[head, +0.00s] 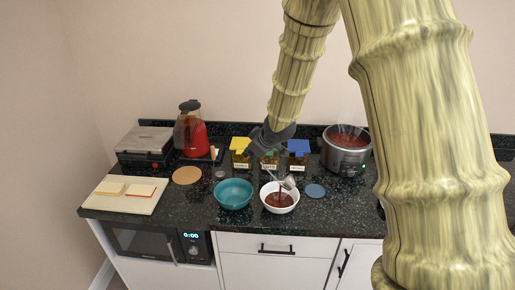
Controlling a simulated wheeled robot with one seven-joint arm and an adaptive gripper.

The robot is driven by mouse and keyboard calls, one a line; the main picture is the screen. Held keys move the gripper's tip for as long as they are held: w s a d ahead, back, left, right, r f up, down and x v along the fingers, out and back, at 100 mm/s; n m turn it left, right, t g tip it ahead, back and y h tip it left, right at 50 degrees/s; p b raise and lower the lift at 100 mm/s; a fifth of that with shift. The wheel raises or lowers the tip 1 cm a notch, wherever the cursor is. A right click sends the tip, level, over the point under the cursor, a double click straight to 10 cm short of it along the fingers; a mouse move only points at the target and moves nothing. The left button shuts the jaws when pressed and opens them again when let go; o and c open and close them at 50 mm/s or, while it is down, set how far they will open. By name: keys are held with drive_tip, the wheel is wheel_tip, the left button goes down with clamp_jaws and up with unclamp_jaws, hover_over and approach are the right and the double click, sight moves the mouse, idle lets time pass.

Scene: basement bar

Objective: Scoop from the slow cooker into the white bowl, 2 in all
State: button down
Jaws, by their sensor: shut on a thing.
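The slow cooker (345,160), silver with a dark rim, stands at the back right of the counter with steam above it and a green light on its front. The white bowl (281,209) sits near the front edge and holds red-brown food. My gripper (272,141) is above and behind the bowl, in front of the jars. It is shut on a ladle (289,182), whose head is tilted just above the bowl. A dark red streak runs from the ladle head down into the bowl. The fingertips are too small to see clearly.
A teal bowl (234,193) stands just left of the white bowl, and a blue disc (315,191) lies to its right. Jars with yellow, green and blue (298,147) lids stand behind. A red blender (190,134), a grill (145,143) and a cutting board (124,204) are left.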

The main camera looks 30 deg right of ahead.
drive_tip(key=w+a+f+g+h+p, duration=0.1)
drive_tip(key=w+f+g+h+p, duration=0.1)
drive_tip(key=f, duration=0.4)
drive_tip(key=w+a+f+n+g+h+p, duration=0.1)
drive_tip(key=w+a+f+g+h+p, duration=0.1)
drive_tip(key=f+g+p, duration=0.3)
drive_tip(key=shift+w+f+h+p, duration=0.2)
drive_tip(key=shift+f+h+p, duration=0.15)
drive_tip(key=shift+p, duration=0.1)
idle(1.5)
drive_tip(key=shift+s, duration=0.1)
idle(1.4)
